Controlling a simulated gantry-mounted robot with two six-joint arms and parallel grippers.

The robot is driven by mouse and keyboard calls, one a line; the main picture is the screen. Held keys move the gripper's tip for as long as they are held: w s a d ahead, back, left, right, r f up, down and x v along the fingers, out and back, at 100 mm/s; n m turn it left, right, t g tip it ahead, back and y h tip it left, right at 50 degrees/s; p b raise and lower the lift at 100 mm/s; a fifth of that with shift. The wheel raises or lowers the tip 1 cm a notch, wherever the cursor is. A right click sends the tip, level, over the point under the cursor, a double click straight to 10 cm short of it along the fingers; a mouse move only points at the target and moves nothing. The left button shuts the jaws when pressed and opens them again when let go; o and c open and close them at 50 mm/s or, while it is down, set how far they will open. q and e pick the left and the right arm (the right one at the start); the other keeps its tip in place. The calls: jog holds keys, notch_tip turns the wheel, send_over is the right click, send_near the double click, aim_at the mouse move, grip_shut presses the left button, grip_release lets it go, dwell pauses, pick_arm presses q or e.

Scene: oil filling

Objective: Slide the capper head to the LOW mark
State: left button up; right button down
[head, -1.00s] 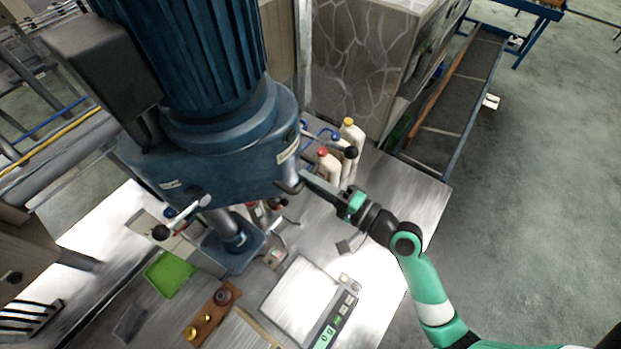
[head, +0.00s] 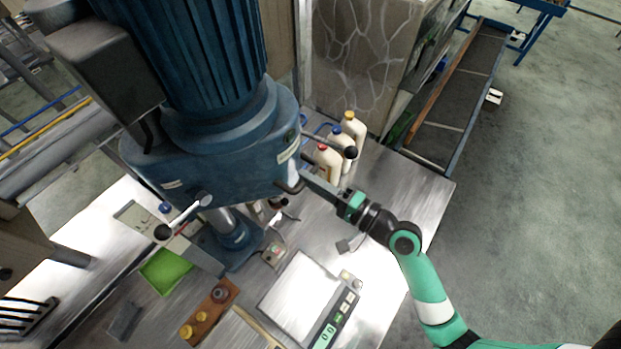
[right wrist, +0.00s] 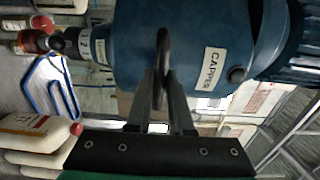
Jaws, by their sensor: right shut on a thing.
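The capper head (head: 225,160) is a large blue housing with a ribbed motor on top, mounted on a steel column (head: 222,220) above the bench. In the right wrist view its blue side (right wrist: 205,30) carries a "CAPPER" label (right wrist: 209,69). A dark handle (right wrist: 163,65) stands out from that side. My right gripper (head: 304,178) reaches the head's right side; in the right wrist view its fingers (right wrist: 162,100) are closed on the handle. I cannot make out the LOW mark. My left gripper is not in view.
White bottles (head: 326,160) with coloured caps stand on the bench behind my right gripper. A scale (head: 303,296), a green tray (head: 166,271) and a wooden block with yellow caps (head: 211,310) lie on the bench in front. A black-knobbed lever (head: 182,216) sticks out at the head's left.

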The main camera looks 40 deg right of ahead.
jog(key=shift+f+b, duration=0.35)
jog(key=shift+f, duration=0.05)
dwell(0.6)
jog(key=shift+c, duration=2.4)
grip_release()
jog(key=shift+r, duration=0.1)
jog(key=s+d+b, duration=0.1)
jog(key=s, duration=0.8)
jog(key=shift+d+b, duration=0.25)
jog(key=shift+b, duration=0.05)
